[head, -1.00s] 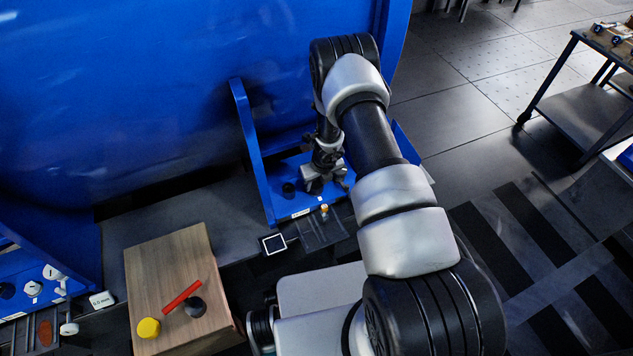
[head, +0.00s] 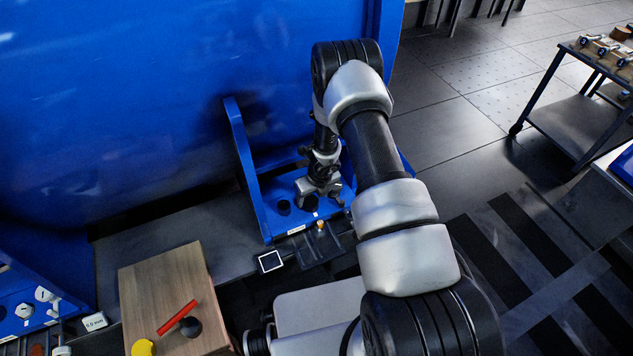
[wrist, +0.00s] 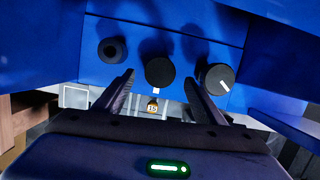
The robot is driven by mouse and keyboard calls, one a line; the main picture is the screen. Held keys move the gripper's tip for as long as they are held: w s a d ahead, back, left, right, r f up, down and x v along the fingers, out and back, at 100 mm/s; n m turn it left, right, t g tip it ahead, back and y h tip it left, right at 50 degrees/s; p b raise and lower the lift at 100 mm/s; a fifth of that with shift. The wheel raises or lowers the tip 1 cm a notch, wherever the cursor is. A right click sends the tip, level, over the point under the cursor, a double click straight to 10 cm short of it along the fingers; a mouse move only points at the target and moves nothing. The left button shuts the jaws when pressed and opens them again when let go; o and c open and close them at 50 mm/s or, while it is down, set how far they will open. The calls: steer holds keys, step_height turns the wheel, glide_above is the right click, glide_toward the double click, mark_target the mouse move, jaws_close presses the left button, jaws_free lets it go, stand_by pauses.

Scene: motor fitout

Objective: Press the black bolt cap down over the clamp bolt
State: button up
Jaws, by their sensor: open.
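A round black cap (wrist: 160,72) sits on the blue bracket floor, centred ahead of my gripper (wrist: 160,80) in the wrist view. My gripper is open, with one finger on each side of the cap in that view and no visible contact. In the head view my gripper (head: 320,190) hangs above the bracket, and a dark round piece (head: 311,203) shows just below it. The clamp bolt is not visible; I cannot tell whether it is under the cap.
A black round piece with a recessed centre (wrist: 113,50) is left of the cap; a black knob with a white mark (wrist: 218,80) is right. The bracket's upright plate (head: 241,160) stands close by. A wooden block (head: 165,280) carries a red bar (head: 177,317).

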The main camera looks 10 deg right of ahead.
steer(key=p+v, duration=0.4)
steer(key=v, duration=1)
steer(key=shift+s+r, duration=0.15)
steer(key=s+a+r+n+t+y, duration=0.1)
steer(key=a+r+n, duration=0.2)
steer(key=r+n, duration=0.75)
steer(key=a+r+n+t+y, duration=0.15)
steer(key=a+r+n, duration=0.25)
steer(key=r, duration=1.4)
steer(key=s+r+n, duration=0.9)
steer(key=s+r, duration=0.1)
steer(key=s+d+r+n+h, duration=0.25)
steer(key=s+n, duration=0.25)
steer(key=s, duration=0.3)
steer(key=s+d+r+n+h, duration=0.1)
steer(key=s+d+r+n, duration=0.2)
steer(key=s+n, duration=0.3)
step_height(320, 180, up, 20)
steer(key=m+p, duration=0.1)
steer(key=p, duration=1.9)
steer(key=shift+s+r, duration=0.2)
steer(key=shift+s, duration=0.15)
steer(key=shift+m, duration=0.25)
